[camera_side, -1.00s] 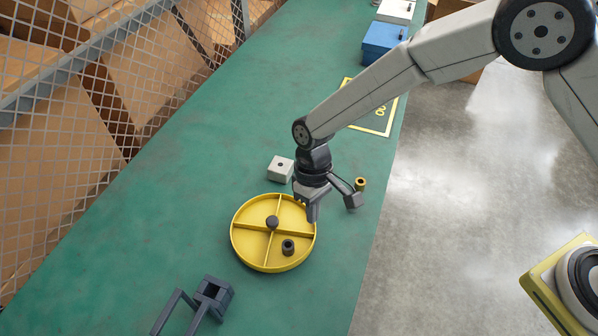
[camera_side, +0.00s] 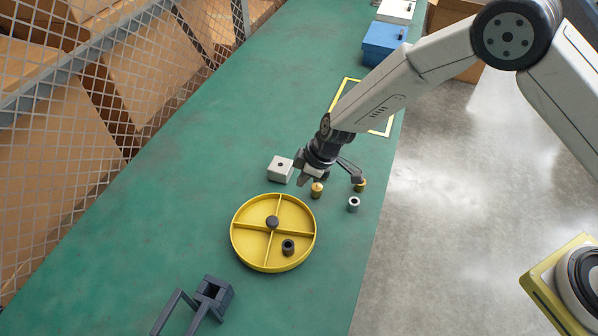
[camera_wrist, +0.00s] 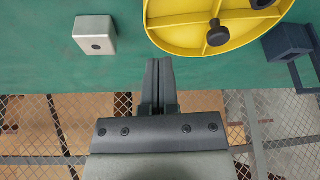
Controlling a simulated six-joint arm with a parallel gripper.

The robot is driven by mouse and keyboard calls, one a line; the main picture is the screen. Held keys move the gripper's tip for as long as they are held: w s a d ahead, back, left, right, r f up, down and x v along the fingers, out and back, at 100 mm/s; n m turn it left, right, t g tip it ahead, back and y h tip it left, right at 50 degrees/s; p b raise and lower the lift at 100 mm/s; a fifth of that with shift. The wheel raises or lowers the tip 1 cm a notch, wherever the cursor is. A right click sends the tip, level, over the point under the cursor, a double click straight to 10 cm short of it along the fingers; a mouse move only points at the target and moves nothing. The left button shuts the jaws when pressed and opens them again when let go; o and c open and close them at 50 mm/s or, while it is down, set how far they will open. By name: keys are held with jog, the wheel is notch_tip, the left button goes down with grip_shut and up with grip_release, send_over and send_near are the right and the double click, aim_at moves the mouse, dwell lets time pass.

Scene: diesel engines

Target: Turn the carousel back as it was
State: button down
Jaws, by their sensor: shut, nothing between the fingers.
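The carousel (camera_side: 248,247) is a round yellow tray on the green bench, with dividers making several compartments and a dark knob (camera_side: 272,222) at its centre. A dark hollow cylinder (camera_side: 288,247) stands in its lower-right compartment; the other compartments look empty. The wrist view shows part of the carousel (camera_wrist: 175,32) at the upper right, cut off by the top edge, with the knob (camera_wrist: 217,36). My gripper (camera_side: 303,180) is above the bench, beyond the carousel's far rim and apart from it. In the wrist view its fingers (camera_wrist: 158,66) are together and empty.
A pale block with a hole (camera_side: 281,170) stands close to my gripper. Two brass-coloured pieces (camera_side: 317,190) (camera_side: 361,185) and a grey ring-like piece (camera_side: 353,204) stand to the right. A dark bracket (camera_side: 212,297) lies below the carousel. Mesh fencing (camera_side: 90,100) borders the bench's left.

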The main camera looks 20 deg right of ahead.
aim_at(280, 204)
jog(key=shift+f, duration=0.1)
jog(key=shift+x, duration=4.9)
jog(key=shift+w+a+n+g, duration=0.3)
jog(key=shift+w+a+n, duration=0.15)
jog(key=shift+n, duration=0.35)
jog(key=shift+w+a+n+g+y, duration=0.4)
jog(key=shift+a+n, duration=0.3)
jog(key=shift+n, duration=0.4)
jog(key=shift+w+a+n+g, duration=0.3)
jog(key=shift+a+n, duration=0.35)
jog(key=shift+n, duration=0.35)
jog(key=shift+w+a+n+g, duration=0.25)
jog(key=shift+a+n+g, duration=0.15)
jog(key=shift+a+n, duration=0.45)
jog(key=shift+a, duration=1.35)
jog(key=shift+s+a, duration=0.2)
jog(key=shift+a, duration=0.35)
jog(key=shift+s+a, duration=0.15)
jog(key=shift+a, duration=0.5)
